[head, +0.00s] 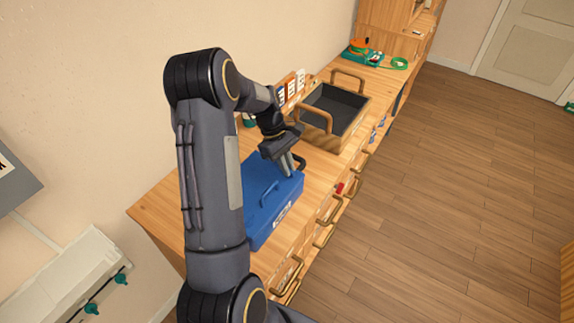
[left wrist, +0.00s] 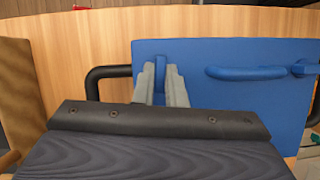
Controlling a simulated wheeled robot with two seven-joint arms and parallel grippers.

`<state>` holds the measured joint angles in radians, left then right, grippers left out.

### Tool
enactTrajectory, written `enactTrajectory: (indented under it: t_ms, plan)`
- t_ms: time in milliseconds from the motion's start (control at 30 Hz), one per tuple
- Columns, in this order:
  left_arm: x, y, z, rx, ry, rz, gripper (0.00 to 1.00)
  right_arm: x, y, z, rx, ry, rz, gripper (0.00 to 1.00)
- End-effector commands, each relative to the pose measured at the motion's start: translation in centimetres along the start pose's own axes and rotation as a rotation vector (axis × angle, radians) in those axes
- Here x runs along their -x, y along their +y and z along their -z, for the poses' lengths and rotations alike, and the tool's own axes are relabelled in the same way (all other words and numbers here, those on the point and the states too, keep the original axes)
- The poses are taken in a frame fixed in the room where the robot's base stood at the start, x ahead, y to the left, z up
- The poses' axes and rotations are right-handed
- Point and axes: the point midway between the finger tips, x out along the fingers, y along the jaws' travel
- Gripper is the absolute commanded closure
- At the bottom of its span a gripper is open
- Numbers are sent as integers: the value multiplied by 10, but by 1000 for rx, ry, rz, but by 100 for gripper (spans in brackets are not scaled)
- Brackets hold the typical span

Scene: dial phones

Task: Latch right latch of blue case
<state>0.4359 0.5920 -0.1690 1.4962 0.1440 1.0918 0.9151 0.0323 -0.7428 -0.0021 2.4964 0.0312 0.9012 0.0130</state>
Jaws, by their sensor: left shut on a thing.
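The blue case (head: 262,208) lies closed on the wooden counter, with its blue handle (head: 270,193) on the side facing up. My left gripper (head: 288,166) is over the far end of the case in the head view. In the left wrist view its two grey fingers (left wrist: 163,85) point at the case and are closed around a small blue latch (left wrist: 160,66), left of the case handle (left wrist: 245,72). A second latch (left wrist: 304,67) shows right of the handle. The latch's exact angle is partly hidden by the fingers. My right gripper is not in view.
A black curved bar (left wrist: 97,82) is beside the case, close to the left finger. An open wooden box with handles (head: 338,112) stands just beyond the case. A green device (head: 362,56) is farther along the counter (head: 150,212). Drawers with handles line the front; the floor is clear.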

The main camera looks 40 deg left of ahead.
Motion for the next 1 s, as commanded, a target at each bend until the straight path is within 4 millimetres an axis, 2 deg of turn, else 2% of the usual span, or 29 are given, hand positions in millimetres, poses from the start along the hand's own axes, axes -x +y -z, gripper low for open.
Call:
enactTrajectory:
  t_ms: [1000]
  plan:
    - [-1,6,-2,-869,2,360,100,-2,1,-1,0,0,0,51]
